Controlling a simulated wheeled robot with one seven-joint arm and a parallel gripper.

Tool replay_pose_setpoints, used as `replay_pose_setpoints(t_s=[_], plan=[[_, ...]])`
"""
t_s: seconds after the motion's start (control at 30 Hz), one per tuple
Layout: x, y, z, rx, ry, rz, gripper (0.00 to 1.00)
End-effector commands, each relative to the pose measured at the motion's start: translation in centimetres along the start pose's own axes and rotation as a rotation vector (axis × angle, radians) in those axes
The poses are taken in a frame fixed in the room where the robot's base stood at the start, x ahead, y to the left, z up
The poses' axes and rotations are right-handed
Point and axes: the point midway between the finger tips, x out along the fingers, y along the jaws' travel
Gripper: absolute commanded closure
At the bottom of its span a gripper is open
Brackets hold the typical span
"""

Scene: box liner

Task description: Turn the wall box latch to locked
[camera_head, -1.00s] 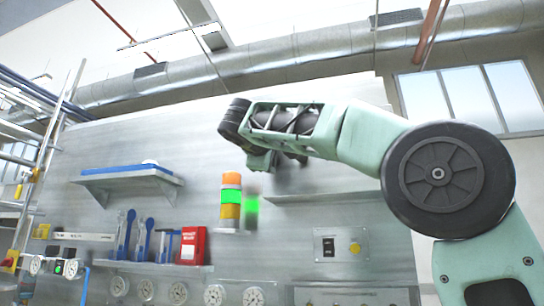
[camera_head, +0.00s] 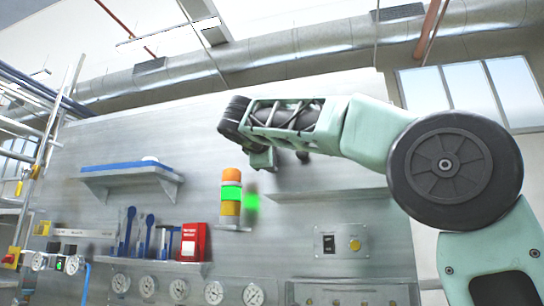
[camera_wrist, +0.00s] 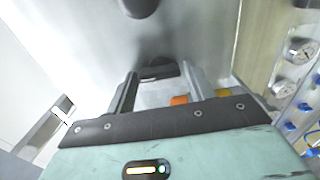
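My gripper (camera_wrist: 158,78) shows in the wrist view with its two fingers apart, in front of the grey wall. A dark piece (camera_wrist: 158,70) shows at the fingertips; I cannot tell whether it is the latch or whether a finger touches it. A black rounded knob-like thing (camera_wrist: 138,7) is beyond it at the top edge. In the head view my gripper (camera_head: 264,160) is up near the wall, above a shelf, and its fingers are not clear. A small wall panel (camera_head: 340,243) with a black switch and a yellow knob is below right of it. No latch can be clearly made out.
A shelf (camera_head: 330,194) runs along the wall below my gripper, beside an orange and green signal light (camera_head: 231,193). A red box (camera_head: 195,242) and blue tools stand on a lower shelf at left. Gauges (camera_head: 214,292) line the bottom.

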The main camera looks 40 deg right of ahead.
Motion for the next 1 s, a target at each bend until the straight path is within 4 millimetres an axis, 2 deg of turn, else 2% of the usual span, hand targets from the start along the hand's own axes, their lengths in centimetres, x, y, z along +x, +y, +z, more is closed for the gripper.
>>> replay_pose_setpoints(t_s=[0.33, 0.47, 0.57, 1.0], plan=[[-0.1, -0.1, 0.0, 0.001, -0.001, -0.001, 0.35], [-1.2, -0.1, 0.0, 0.003, 0.001, -0.001, 0.35], [-2.9, -0.2, 0.0, 0.003, 0.002, 0.0, 0.35], [-13.0, -0.1, -0.1, 0.001, 0.003, -0.001, 0.35]])
